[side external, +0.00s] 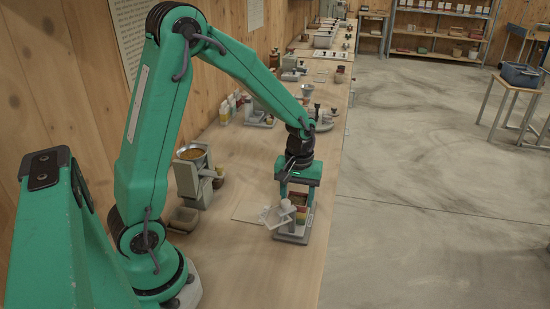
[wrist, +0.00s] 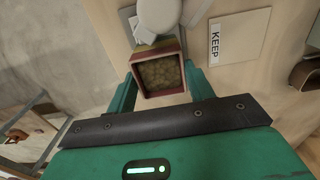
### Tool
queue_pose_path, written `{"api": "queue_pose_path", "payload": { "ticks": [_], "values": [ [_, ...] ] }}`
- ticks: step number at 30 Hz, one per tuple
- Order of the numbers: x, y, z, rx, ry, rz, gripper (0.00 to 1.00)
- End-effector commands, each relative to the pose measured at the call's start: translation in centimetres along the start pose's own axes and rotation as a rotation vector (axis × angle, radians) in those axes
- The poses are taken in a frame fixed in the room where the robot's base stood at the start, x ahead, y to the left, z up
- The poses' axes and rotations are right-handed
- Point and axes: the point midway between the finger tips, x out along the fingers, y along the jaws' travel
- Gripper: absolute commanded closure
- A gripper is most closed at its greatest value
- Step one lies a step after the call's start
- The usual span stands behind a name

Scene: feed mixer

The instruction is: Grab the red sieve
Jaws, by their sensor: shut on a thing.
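A square red-rimmed sieve (wrist: 141,90) sits between the fingers in the wrist view, with a grainy brown-green surface inside its frame. My gripper (wrist: 161,84) is shut on it, one finger along each side. In the side view my gripper (side external: 297,193) points down over the bench, and red and yellowish bands show between its fingers, small and partly hidden. They are above a grey tray (side external: 292,238). I cannot tell whether the sieve touches what is below it.
A pale rounded thing (wrist: 158,14) is close beside the sieve. A "KEEP" card (wrist: 232,38) lies on the bench. A grey mixer (side external: 192,180) and a small bin (side external: 184,218) stand to the left. The bench's right edge is close; its front is clear.

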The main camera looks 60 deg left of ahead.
Motion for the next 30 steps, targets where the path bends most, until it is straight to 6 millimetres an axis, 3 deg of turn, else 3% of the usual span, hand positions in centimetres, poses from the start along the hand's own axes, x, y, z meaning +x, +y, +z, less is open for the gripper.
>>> {"api": "queue_pose_path", "payload": {
  "ticks": [11,24,30],
  "values": [
    [-1.7,0.1,-0.1,0.0,0.003,0.003,0.71],
    [-8.1,0.1,-0.1,0.0,0.004,0.003,0.71],
    [-9.8,0.0,0.0,0.0,0.002,0.001,0.71]
  ]
}}
